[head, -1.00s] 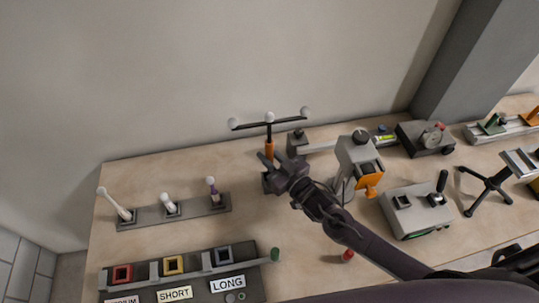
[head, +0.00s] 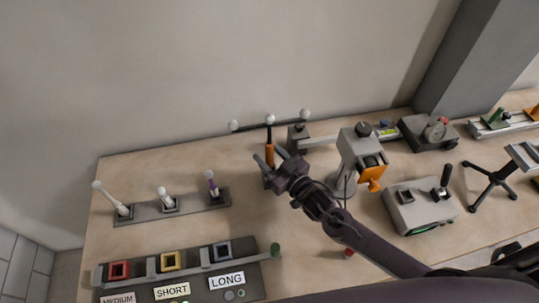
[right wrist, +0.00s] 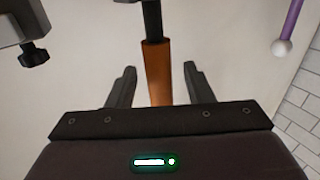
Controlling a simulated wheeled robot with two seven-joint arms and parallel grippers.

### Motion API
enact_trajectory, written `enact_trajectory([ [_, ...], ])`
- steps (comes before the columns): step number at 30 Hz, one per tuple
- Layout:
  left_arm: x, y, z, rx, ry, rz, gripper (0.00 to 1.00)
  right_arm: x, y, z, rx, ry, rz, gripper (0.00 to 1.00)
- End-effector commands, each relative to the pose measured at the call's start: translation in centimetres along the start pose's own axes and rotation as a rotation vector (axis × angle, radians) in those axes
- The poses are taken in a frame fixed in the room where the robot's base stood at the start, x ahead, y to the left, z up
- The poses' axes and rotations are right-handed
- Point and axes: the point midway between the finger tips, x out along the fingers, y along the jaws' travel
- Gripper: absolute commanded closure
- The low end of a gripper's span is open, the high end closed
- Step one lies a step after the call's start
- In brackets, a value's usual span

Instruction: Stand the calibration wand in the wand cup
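The calibration wand has an orange handle (head: 269,156), a black crossbar (head: 288,124) and white balls. It stands about upright at the back of the table, its lower end at a dark block that looks like the wand cup (head: 267,183). The gripper partly covers the block, so how deep the handle sits is hidden. My right gripper (head: 272,158) is open, with one finger on each side of the handle. In the right wrist view, gaps show between the orange handle (right wrist: 158,72) and both fingers. My left gripper is not in view.
A lamp-like grey device (head: 358,150) with an orange part stands close right of my right gripper. A rack (head: 148,211) with white-tipped wands is at left. A labelled panel (head: 196,286) is front left. A grey box (head: 420,208) is at right. Bare table lies between.

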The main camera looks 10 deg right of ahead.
Motion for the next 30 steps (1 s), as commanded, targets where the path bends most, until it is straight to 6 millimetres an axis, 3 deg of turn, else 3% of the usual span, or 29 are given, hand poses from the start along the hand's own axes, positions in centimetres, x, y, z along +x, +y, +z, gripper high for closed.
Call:
enact_trajectory([
  [9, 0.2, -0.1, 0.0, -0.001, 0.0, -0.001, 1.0, -0.5, 0.0, 0.2, 0.0, -0.003, 0.0, 0.53],
  [21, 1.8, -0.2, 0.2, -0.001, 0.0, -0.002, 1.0, -6.5, 0.0, 0.3, 0.001, -0.003, 0.0, 0.53],
  [30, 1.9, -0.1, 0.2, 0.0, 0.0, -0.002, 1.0, -7.8, 0.0, 0.0, 0.001, -0.001, 0.0, 0.53],
])
